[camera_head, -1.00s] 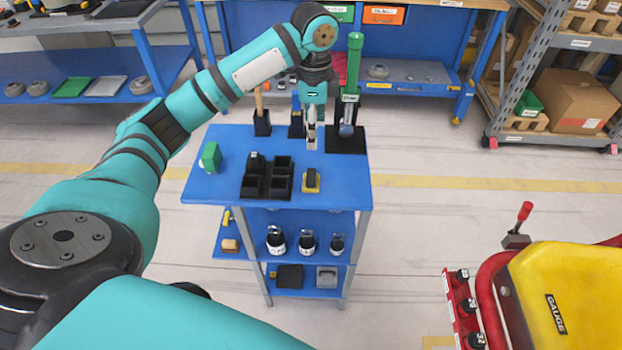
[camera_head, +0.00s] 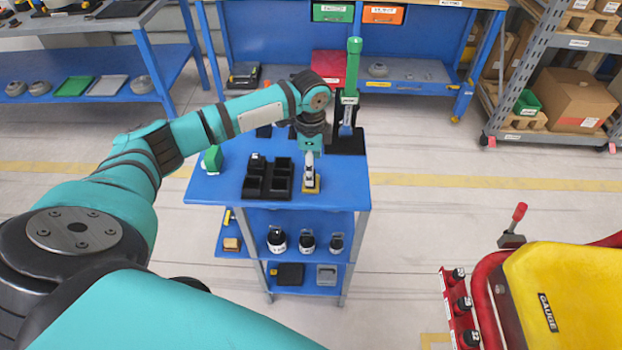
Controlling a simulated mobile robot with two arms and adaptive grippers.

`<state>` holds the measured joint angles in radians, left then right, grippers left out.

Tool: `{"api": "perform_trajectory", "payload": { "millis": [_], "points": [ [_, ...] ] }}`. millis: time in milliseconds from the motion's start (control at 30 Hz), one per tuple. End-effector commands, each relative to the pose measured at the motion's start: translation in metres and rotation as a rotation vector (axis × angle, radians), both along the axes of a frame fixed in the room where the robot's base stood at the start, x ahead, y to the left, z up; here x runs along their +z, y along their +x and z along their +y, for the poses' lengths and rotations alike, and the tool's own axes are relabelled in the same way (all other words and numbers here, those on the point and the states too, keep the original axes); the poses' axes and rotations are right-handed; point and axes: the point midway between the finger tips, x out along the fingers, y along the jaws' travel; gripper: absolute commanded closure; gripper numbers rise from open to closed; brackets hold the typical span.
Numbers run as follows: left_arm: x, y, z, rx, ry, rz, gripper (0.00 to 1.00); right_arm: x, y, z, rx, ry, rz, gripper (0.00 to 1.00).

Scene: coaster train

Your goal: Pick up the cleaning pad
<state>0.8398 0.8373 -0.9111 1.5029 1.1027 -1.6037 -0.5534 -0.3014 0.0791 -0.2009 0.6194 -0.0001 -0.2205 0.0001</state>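The small yellow pad with a dark grip on top, which looks like the cleaning pad (camera_head: 316,188), lies on the blue cart top near its front edge, right of a black tray. My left gripper (camera_head: 310,183) points straight down over it, with the fingertips at the pad's grip and covering most of it. The fingers are seen nearly edge-on, so I cannot tell whether they are open or closed on it. The pad still appears to rest on the cart top. My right gripper is not in view.
The black divided tray (camera_head: 256,187) sits close left of the pad. A tall green-topped tool (camera_head: 352,75) stands behind my gripper. A yellow and red machine (camera_head: 570,285) is at lower right. The cart's front right corner is clear.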

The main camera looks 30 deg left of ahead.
Motion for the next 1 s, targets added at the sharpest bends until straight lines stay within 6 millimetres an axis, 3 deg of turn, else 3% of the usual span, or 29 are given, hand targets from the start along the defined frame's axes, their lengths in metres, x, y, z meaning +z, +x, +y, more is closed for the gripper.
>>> {"api": "perform_trajectory", "payload": {
  "millis": [233, 533, 1000],
  "points": [
    [-0.034, -0.004, -0.003, 0.001, 0.002, 0.003, 0.27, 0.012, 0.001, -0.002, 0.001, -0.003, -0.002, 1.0],
    [-0.04, -0.004, -0.003, -0.001, 0.001, 0.0, 0.27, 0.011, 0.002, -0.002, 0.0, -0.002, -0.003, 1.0],
    [-0.04, -0.004, -0.003, 0.0, 0.001, 0.0, 0.87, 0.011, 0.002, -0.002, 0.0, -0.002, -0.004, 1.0]
  ]
}}
